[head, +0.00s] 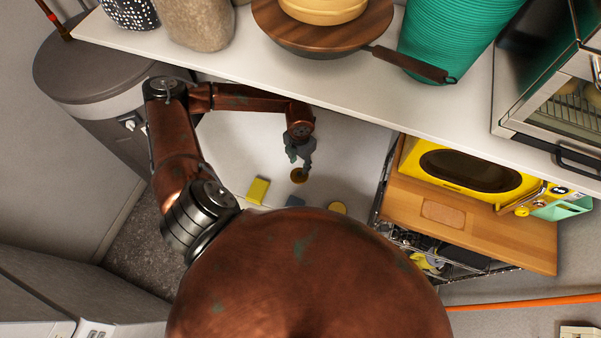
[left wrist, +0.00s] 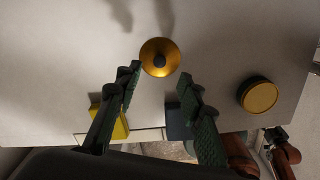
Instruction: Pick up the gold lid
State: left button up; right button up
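The gold lid (head: 299,175) is a small round disc on the white table under the shelf. In the left wrist view the lid (left wrist: 149,64) shows a dark knob at its middle. My left gripper (head: 305,161) is right over the lid in the head view, pointing down. In the left wrist view the gripper (left wrist: 160,72) is open, with the lid just beyond and between its fingertips. No contact with the lid shows, and nothing is held.
A round gold-topped tin (left wrist: 258,96), a yellow block (head: 258,190) and a dark blue block (head: 295,201) are near the lid on the table. A white shelf (head: 330,110) with a pan overhangs behind.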

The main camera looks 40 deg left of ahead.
aim_at(299, 173)
pick_arm(q)
jog(key=shift+f, duration=0.95)
notch_tip(299, 173, down, 4)
jog(key=shift+s+a+f+p, duration=0.1)
jog(key=shift+f+p, duration=0.1)
jog(key=shift+p, duration=0.85)
jog(key=shift+f, duration=0.45)
grip_shut()
